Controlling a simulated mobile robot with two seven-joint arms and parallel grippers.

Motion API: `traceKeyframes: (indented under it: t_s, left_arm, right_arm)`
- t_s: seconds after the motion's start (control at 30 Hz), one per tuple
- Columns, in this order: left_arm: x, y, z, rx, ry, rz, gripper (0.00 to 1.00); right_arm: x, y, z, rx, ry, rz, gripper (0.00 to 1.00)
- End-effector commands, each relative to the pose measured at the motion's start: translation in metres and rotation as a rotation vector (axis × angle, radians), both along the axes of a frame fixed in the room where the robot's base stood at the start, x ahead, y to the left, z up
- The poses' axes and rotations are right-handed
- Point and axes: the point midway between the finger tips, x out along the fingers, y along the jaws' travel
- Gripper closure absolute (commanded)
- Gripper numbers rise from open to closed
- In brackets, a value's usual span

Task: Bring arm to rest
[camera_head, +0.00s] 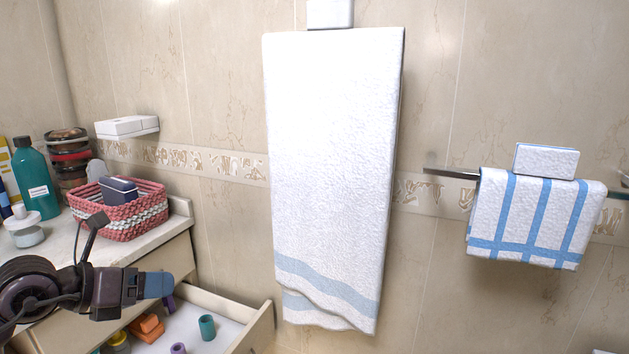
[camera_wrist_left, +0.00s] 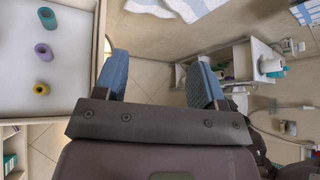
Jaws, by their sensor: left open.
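My left gripper (camera_head: 158,285) is in the lower left of the head view, in front of the vanity and above the open drawer. In the left wrist view its two blue fingertips (camera_wrist_left: 160,85) stand wide apart with nothing between them. Tiled floor shows through the gap. My right gripper does not show in either view.
An open drawer (camera_head: 262,325) holds a teal cylinder (camera_head: 207,327), orange blocks (camera_head: 147,327) and other small pieces. A red and white basket (camera_head: 118,218) with a dark blue box stands on the counter (camera_head: 178,222). A large towel (camera_head: 335,170) hangs on the wall.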

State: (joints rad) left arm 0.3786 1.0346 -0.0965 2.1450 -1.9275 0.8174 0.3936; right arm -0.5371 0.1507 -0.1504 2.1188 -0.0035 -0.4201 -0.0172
Motion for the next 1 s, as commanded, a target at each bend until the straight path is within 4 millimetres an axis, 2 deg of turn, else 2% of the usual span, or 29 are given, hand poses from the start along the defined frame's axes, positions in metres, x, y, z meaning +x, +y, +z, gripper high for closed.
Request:
traceKeyframes:
  t_s: [0.1,0.23,0.43,0.57,0.67,0.77,0.87,0.9,1.0]
  left_arm:
    - [-0.010,-0.028,0.009,-0.235,-0.014,-0.074,0.36]
    - [-0.020,-0.046,0.013,-0.511,-0.004,-0.097,0.36]
    - [-0.027,-0.047,0.002,-0.940,0.064,-0.004,0.36]
    - [-0.027,-0.035,-0.024,-1.204,0.147,0.138,0.36]
    - [-0.029,-0.023,-0.057,-1.393,0.231,0.289,0.36]
    - [-0.035,-0.010,-0.101,-1.563,0.338,0.470,0.36]
    - [-0.049,-0.001,-0.156,-1.712,0.468,0.684,0.36]
    - [-0.058,0.002,-0.181,-1.766,0.526,0.776,0.36]
    - [-0.084,0.004,-0.237,-1.876,0.665,0.990,0.36]
  right_arm:
    - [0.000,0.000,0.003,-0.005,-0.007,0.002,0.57]
    - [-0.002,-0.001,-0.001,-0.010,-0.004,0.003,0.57]
    - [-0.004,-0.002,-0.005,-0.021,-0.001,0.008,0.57]
    - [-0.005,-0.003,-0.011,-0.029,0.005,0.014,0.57]
    - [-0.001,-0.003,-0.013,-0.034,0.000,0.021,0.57]
    - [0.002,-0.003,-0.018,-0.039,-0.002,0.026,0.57]
    - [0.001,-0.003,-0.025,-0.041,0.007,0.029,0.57]
    - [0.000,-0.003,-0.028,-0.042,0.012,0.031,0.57]
    - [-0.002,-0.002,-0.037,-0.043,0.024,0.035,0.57]
